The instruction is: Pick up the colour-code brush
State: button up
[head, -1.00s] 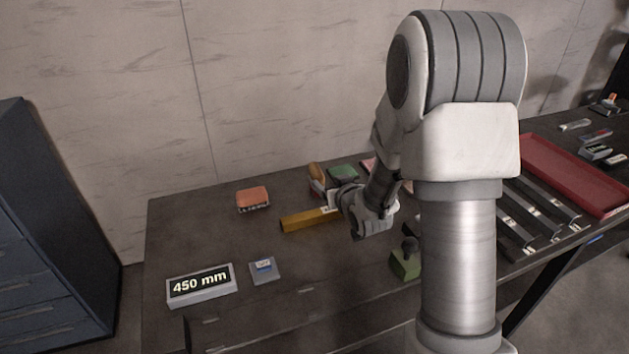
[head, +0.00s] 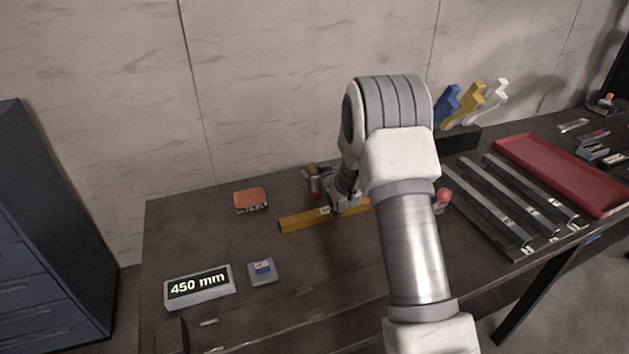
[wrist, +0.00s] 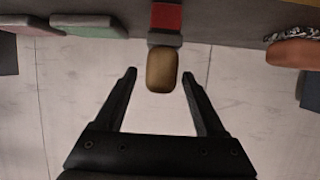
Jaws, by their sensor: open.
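An upright thing with a rounded tan wooden end and a red band, which looks like the colour-code brush (head: 312,169), stands at the back of the dark table. In the wrist view the brush (wrist: 162,72) lies between the fingertips, with a gap on both sides. My gripper (head: 317,183) is open, level and low over the table, at the brush. The gripper (wrist: 159,75) holds nothing. My arm partly hides this spot in the head view.
A yellow bar (head: 303,219) lies below my gripper. Green (wrist: 86,25) and pink blocks (wrist: 25,27) are beside the brush. A red tray (head: 560,170) lies right.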

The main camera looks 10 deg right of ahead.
jog(key=shift+w+f, duration=0.2)
jog(key=shift+w, duration=0.35)
jog(key=shift+c, duration=0.3)
grip_shut()
